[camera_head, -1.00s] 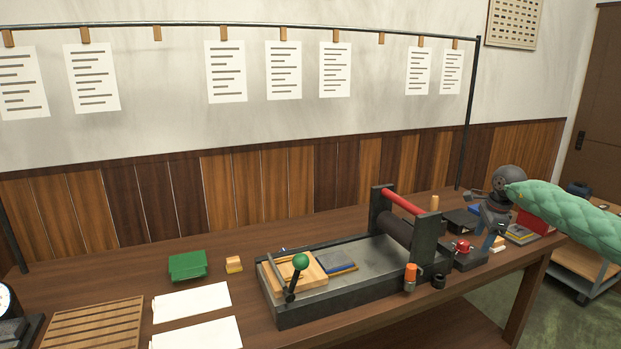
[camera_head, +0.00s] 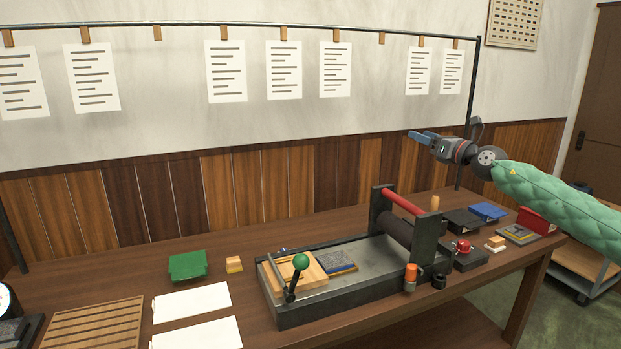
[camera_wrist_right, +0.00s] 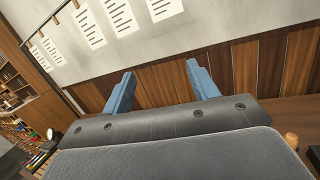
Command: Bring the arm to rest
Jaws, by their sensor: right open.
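My right arm, in a green padded sleeve, comes in from the right in the head view. My right gripper (camera_head: 422,137) is raised above the back right of the table, its blue fingers pointing left towards the wall. In the right wrist view the two blue fingers of the gripper (camera_wrist_right: 160,88) are wide apart with nothing between them. The gripper touches nothing. My left gripper and arm do not show.
The wooden table (camera_head: 110,273) holds a press (camera_head: 345,305) with a red bar and green-knobbed lever. Behind it hangs a rail (camera_head: 190,25) with clipped sheets. A black inking block with a red knob (camera_head: 462,248) and a red box (camera_head: 537,219) stand at right. Air around the gripper is clear.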

